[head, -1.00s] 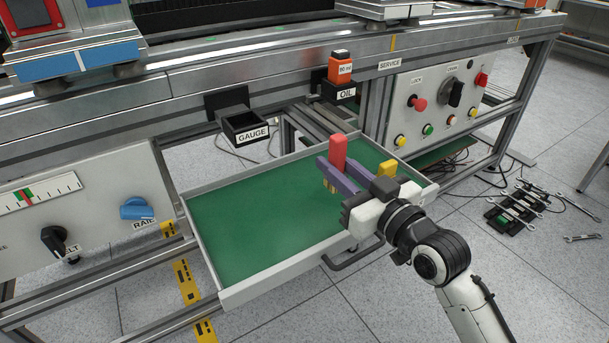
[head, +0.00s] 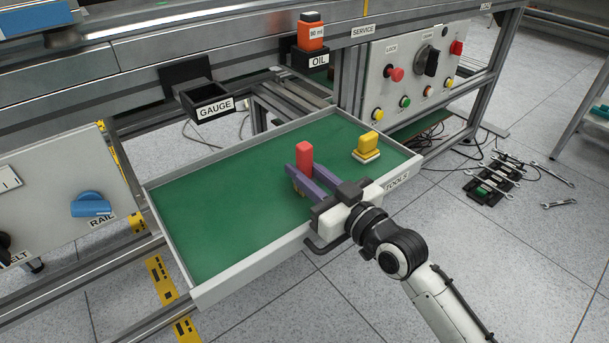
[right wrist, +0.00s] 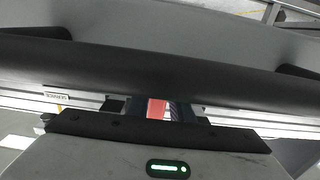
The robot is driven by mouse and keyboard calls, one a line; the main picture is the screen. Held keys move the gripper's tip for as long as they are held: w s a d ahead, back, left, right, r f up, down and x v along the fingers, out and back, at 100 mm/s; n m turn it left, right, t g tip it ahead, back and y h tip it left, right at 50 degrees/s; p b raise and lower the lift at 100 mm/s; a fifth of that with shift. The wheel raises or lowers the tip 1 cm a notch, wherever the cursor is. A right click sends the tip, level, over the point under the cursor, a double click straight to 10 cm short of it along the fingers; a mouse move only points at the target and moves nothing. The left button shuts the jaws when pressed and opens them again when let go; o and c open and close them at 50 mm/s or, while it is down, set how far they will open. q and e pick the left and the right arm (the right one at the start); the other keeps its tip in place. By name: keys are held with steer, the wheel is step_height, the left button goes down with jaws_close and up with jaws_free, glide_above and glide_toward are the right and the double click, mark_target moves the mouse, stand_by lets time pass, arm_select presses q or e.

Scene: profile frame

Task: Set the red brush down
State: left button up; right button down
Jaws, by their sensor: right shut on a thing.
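The red brush (head: 304,157) is upright between the fingers of my right gripper (head: 303,177), which is shut on it. Its red handle rises above the purple fingers, and a little yellowish bristle shows low beside them. In the right wrist view a small red part of the brush (right wrist: 157,108) shows between dark edges. My left gripper is not in view.
The drawer's left half is bare. An empty gauge holder (head: 207,100) and an orange oil bottle (head: 311,36) are behind the drawer. Wrenches (head: 490,180) lie on the floor at right.

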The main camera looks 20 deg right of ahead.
steer(key=c, duration=1.6)
jaws_free()
steer(key=shift+o, duration=0.2)
